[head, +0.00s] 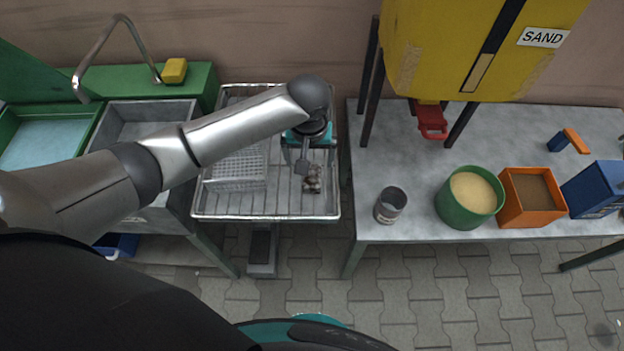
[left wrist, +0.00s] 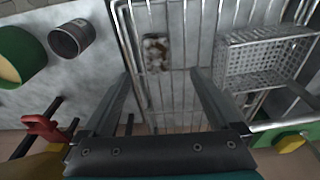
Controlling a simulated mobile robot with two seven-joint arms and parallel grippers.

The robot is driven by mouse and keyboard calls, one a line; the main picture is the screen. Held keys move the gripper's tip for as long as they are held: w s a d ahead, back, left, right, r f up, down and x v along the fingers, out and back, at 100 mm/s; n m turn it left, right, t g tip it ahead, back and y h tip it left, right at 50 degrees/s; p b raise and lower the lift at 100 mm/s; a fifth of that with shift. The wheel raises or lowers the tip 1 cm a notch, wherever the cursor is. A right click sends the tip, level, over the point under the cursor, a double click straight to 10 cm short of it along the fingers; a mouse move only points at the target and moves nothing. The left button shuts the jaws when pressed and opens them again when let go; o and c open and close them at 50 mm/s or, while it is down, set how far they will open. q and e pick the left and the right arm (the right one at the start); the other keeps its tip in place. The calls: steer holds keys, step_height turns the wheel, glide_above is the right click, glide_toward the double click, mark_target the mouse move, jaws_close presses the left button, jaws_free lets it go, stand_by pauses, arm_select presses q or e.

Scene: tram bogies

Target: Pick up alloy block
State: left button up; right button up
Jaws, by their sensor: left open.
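A small block (head: 313,178), mottled brown and pale grey, lies on the wire rack (head: 280,203) near its right side; I take it for the alloy block. In the left wrist view the block (left wrist: 155,53) shows just beyond the fingertips, roughly between their lines. My left gripper (head: 303,167) hangs over the rack, beside the block in the head view. Its fingers (left wrist: 162,73) are apart with nothing between them. The gap in height between fingertips and block is hard to judge. My right gripper is not in view.
A wire basket (head: 240,168) stands on the rack left of the block; it also shows in the left wrist view (left wrist: 265,58). A sink (head: 150,120) is at left. The right table holds a grey can (head: 390,205), green tub (head: 468,205) and orange box (head: 530,205), below a yellow sand hopper (head: 440,50).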

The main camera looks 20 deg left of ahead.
mark_target(312, 175)
arm_select(q)
steer(key=f, duration=0.3)
steer(key=shift+w+f+b, duration=0.1)
steer(key=shift+w+b, duration=0.15)
steer(key=shift+b, duration=0.1)
steer(key=shift+w+f+b, duration=0.2)
steer(key=shift+f+b, duration=0.15)
steer(key=shift+f, duration=0.5)
steer(key=shift+w+f+b, duration=0.2)
steer(key=shift+f+b, duration=0.1)
steer(key=shift+f, duration=0.55)
steer(key=shift+w+f+b, duration=0.2)
steer(key=shift+f+b, duration=0.15)
steer(key=shift+f, duration=0.5)
jaws_close()
